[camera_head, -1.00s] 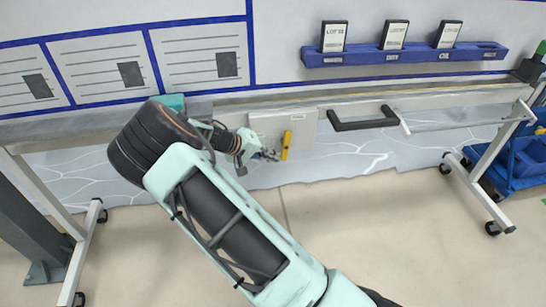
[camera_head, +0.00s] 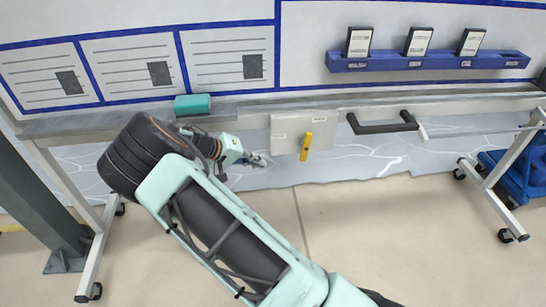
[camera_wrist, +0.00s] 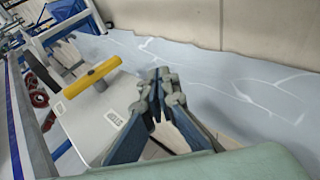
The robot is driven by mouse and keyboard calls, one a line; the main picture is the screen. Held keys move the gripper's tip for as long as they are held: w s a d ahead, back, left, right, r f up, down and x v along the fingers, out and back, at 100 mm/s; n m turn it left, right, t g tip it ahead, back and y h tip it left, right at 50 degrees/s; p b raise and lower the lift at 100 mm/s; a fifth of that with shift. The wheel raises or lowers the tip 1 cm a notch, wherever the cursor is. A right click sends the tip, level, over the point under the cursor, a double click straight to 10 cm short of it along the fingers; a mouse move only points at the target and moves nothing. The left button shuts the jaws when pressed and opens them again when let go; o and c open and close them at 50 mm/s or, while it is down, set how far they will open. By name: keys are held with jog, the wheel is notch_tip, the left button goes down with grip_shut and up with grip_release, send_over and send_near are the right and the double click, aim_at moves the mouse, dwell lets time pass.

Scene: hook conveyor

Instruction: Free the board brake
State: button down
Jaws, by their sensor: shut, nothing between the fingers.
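The brake shows in the head view as a yellow lever (camera_head: 306,146) on a pale grey plate (camera_head: 283,132) at the board's lower edge. The lever hangs down, tilted slightly. My gripper (camera_head: 261,160) is left of the lever, apart from it, in front of the board's lower part. In the wrist view the lever (camera_wrist: 92,77) lies on the far side of the plate (camera_wrist: 85,122), left of my gripper (camera_wrist: 161,88). The fingers are together with nothing between them. Small labels on the plate are too small to read surely.
A black handle (camera_head: 383,127) sticks out right of the plate. A teal block (camera_head: 192,104) lies on the ledge above my arm. White wheeled legs (camera_head: 88,225) stand at the sides; the floor between is clear.

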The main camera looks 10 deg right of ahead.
jog(key=shift+s+a+r, duration=0.1)
jog(key=shift+s+a, duration=0.05)
jog(key=shift+a, duration=0.35)
jog(key=shift+s+a, duration=0.15)
jog(key=shift+a, duration=0.3)
